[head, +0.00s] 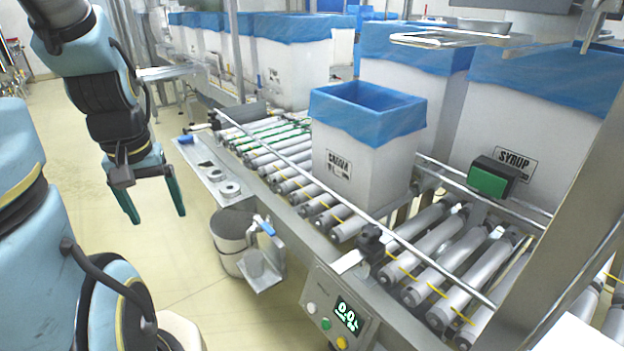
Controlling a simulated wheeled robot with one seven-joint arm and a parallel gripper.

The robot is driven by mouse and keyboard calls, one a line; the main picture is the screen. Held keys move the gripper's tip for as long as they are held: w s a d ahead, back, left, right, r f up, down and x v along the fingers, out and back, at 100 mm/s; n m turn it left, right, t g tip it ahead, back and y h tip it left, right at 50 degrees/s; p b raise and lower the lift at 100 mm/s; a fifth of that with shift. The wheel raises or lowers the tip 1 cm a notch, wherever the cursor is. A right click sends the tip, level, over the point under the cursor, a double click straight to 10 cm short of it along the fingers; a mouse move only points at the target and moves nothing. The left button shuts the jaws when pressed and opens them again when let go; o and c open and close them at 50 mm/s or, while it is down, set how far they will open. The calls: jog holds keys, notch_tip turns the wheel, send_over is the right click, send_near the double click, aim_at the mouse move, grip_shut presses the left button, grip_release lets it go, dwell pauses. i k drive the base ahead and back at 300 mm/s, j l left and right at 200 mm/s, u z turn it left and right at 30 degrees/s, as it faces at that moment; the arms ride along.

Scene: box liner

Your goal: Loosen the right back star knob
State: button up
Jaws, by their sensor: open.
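My gripper (158,216) hangs at the left over the open floor, its two green fingers pointing down and spread apart. Nothing is between them. It is well apart from the conveyor (300,232). A black star-shaped knob (371,240) sits on the near guide rail, right of the blue-lined white box (365,165). A small dark fitting (214,119) is at the far left end of the rail; I cannot tell whether it is a knob. I cannot clearly make out a knob on the back right rail, near the green block (490,179).
A control panel (340,310) with a lit display juts from the conveyor's near side. A bucket (232,240) and small shelf hang beside it. Large lined boxes (415,85) stand behind. A metal post (575,220) crosses the right side. The floor at left is free.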

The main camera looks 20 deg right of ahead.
aim_at(213, 114)
jog(key=z, duration=1.05)
jog(key=i+j+u, duration=0.3)
jog(key=i+j, duration=0.15)
jog(key=i+j+u, duration=0.3)
jog(key=i+j, duration=0.2)
jog(key=i+j+u, duration=0.25)
jog(key=i, duration=0.3)
jog(key=i+j+u, duration=0.3)
jog(key=i, duration=0.25)
